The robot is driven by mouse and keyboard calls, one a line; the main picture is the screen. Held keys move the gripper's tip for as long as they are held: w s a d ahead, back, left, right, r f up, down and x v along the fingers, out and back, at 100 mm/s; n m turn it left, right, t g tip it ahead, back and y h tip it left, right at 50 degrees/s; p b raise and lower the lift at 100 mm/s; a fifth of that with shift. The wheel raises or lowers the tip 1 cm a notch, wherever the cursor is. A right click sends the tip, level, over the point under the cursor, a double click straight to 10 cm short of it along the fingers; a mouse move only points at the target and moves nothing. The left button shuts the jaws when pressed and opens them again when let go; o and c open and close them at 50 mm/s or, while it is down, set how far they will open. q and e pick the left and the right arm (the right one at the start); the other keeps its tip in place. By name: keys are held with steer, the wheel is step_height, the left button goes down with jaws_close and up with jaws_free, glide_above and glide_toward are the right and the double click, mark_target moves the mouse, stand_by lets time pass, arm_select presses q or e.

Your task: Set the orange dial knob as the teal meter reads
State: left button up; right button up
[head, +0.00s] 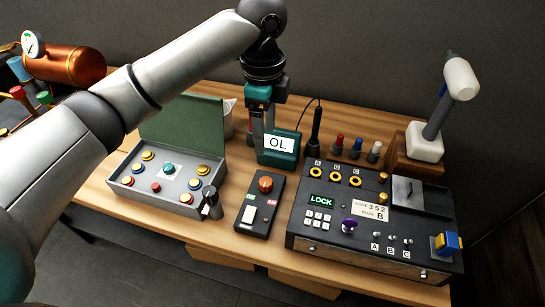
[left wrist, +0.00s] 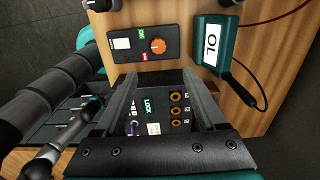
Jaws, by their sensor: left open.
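The orange dial knob (head: 265,184) sits at the top of a small black box (head: 258,222) that also has a white rocker switch (head: 248,214). The knob also shows in the left wrist view (left wrist: 158,46). A green and a red label flank it; their text is too small to read surely. The teal meter (head: 280,160) stands behind the box, and its white screen reads OL, also in the left wrist view (left wrist: 210,42). My left gripper (head: 262,135) is open and empty, pointing down above the table near the meter, apart from the knob.
A grey tray of coloured buttons (head: 150,188) lies left of the black box. A large black console (head: 330,245) with a LOCK display, sockets and switches lies right.

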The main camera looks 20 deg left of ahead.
arm_select(q)
glide_above(266, 181)
step_height(266, 181, down, 5)
step_height(266, 181, down, 8)
steer(key=shift+s+f+b, duration=0.1)
steer(key=shift+f+b, duration=0.05)
steer(key=shift+b, duration=0.75)
steer(key=shift+f, duration=0.8)
arm_select(e)
steer(key=shift+s+a+f, duration=0.1)
steer(key=shift+s+f, duration=0.95)
steer(key=shift+s, duration=0.05)
arm_select(q)
jaws_close()
arm_select(e)
steer(key=shift+s, duration=0.25)
